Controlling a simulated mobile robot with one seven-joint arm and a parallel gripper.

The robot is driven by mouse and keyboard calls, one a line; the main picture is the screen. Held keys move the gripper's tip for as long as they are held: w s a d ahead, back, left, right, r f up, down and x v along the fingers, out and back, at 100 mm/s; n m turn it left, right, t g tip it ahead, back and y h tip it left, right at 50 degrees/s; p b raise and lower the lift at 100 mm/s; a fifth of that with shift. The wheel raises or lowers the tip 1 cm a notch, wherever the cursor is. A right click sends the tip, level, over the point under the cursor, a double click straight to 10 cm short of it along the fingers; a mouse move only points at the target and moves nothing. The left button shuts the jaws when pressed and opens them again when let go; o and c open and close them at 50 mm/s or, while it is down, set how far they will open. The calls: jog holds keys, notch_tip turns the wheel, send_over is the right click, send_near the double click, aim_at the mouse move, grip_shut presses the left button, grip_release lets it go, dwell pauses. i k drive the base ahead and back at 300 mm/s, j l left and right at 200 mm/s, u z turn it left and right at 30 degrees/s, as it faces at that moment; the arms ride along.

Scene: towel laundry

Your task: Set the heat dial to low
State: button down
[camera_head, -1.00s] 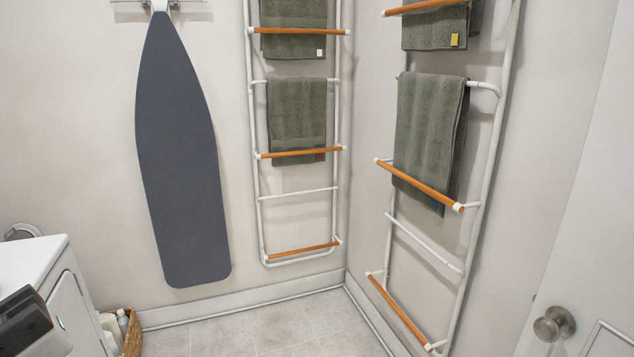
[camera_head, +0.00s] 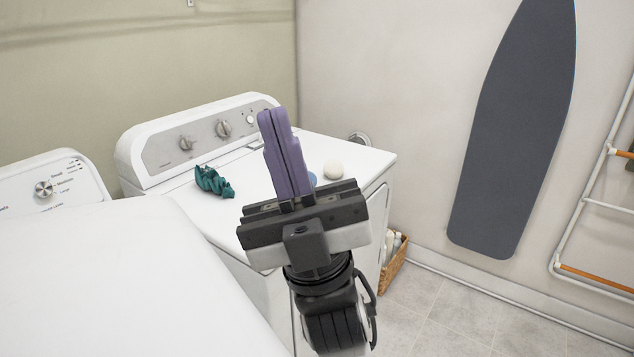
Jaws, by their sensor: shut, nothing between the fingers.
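The white dryer-like machine (camera_head: 352,158) stands at the centre back, with a raised grey control panel (camera_head: 165,152). The panel carries two round knobs, a left knob (camera_head: 186,144) and a right knob (camera_head: 223,128), and a small button (camera_head: 250,119) near its right end. The panel's lettering is too small to read, so I cannot tell which knob sets the heat or where it points. My gripper (camera_head: 267,112) is in front of the machine, its purple fingers pointing up and shut together with nothing between them. It overlaps the panel's right end in the picture.
A crumpled teal cloth (camera_head: 213,181) and a pale ball (camera_head: 333,170) lie on the machine's top; a blue item (camera_head: 312,179) is partly hidden behind my gripper. A second white machine (camera_head: 120,270) with a dial (camera_head: 43,188) is at left. A wicker basket (camera_head: 393,270) stands at right.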

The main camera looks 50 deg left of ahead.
aim_at(185, 144)
jog(key=u, duration=1.35)
